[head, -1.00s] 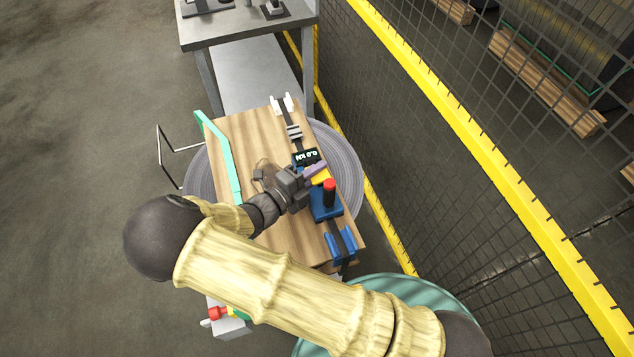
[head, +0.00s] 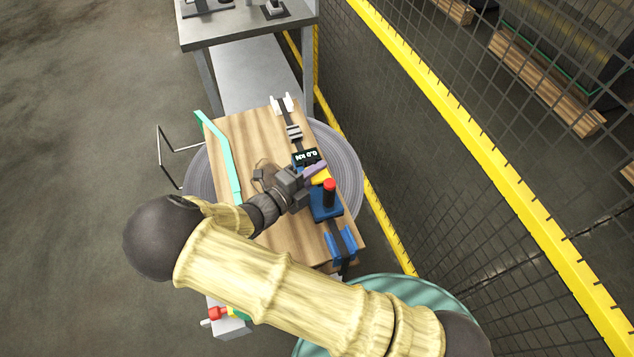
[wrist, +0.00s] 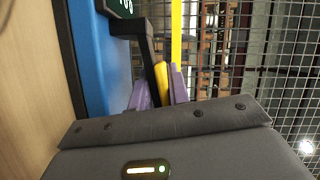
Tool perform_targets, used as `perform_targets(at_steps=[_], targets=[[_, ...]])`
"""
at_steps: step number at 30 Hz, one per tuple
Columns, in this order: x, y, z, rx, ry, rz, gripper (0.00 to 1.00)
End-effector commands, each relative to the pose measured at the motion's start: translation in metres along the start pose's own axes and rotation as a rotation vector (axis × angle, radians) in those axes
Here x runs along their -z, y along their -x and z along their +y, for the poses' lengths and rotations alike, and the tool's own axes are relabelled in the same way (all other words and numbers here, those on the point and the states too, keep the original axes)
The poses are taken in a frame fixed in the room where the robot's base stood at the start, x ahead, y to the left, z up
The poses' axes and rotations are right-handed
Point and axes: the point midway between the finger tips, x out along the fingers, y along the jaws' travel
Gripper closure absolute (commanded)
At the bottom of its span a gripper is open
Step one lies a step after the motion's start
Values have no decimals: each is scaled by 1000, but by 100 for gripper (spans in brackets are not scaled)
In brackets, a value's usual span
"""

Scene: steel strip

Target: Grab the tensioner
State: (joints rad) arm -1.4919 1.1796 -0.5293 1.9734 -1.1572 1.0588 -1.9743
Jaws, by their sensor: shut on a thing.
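The tensioner (head: 325,207) is a blue tool with a black display reading 0.0 kN, a yellow handle and a black post with a red top. It sits on the dark steel strap on the wooden crate top. My gripper (head: 317,172) comes in from the left, and its purple fingertips are at the yellow handle. In the wrist view the purple fingers (wrist: 160,90) are shut around the yellow handle (wrist: 162,78), beside a black bracket and the blue body (wrist: 92,60). My gripper hides part of the tensioner in the head view.
The wooden crate (head: 232,127) has a green strip (head: 225,155) along its left side. A grey seal (head: 294,132), white corner pieces (head: 281,103) and a blue corner piece (head: 341,246) lie along the strap. A yellow-railed mesh fence (head: 470,150) stands right. A steel table (head: 245,25) stands behind.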

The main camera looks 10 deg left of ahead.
Motion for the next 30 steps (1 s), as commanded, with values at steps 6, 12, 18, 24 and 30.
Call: perform_targets(at_steps=[6,12,18,24,30], targets=[[1,-1,-2,4,-1,3,100],[1,-1,-5,4,-2,3,100],[4,1,-20,4,-3,3,100],[8,3,-48,2,-5,2,100],[14,5,-77,3,-6,3,100]])
